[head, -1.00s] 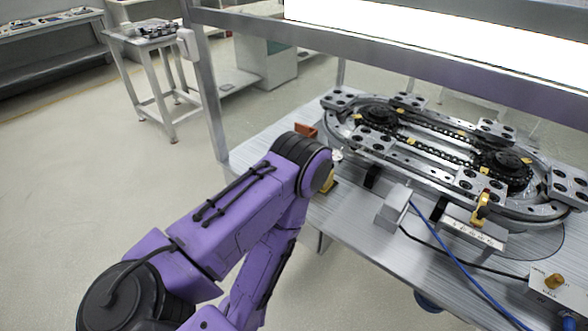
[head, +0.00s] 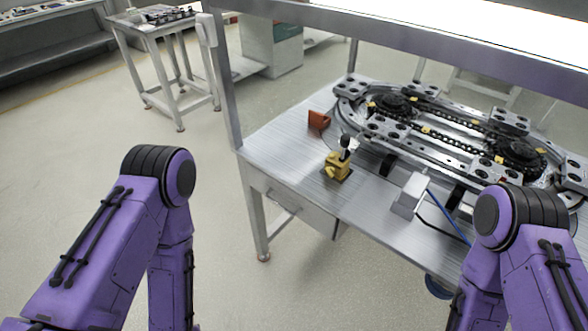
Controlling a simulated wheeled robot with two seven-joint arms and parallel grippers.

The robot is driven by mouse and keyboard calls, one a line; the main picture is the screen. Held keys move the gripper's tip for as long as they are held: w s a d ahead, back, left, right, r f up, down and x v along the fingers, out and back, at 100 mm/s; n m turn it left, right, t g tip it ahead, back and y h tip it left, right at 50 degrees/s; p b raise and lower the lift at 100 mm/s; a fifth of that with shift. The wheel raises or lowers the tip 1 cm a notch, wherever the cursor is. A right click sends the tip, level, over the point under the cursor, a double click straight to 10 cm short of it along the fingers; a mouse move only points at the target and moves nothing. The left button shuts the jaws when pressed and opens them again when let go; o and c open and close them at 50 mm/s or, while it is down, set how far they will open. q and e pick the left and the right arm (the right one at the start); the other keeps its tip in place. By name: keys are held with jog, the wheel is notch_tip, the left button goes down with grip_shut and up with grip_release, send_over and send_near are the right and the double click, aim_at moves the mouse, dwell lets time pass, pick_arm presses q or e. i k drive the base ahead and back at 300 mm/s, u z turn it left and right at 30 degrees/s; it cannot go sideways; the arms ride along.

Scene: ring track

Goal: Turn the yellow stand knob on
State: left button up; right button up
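A small yellow stand (head: 338,168) is on the near left part of the metal table. A dark knob (head: 346,142) with a light part tops it; its setting is too small to read. My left arm bends at the lower left, well to the left of the stand and apart from it. My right arm bends at the lower right, in front of the table's right part. Neither gripper shows in the head view.
An oval ring track (head: 460,135) with a chain fills the table's back. An orange-brown bracket (head: 319,120) is left of the stand. A grey box (head: 409,195) with a blue cable is to its right. A frame post (head: 223,85) rises at the table's left corner.

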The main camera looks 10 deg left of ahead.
aim_at(330, 170)
jog(key=i, duration=0.5)
jog(key=z, duration=1.65)
jog(key=k, duration=0.95)
jog(key=u, duration=0.25)
jog(key=i, duration=0.4)
jog(key=z, duration=0.05)
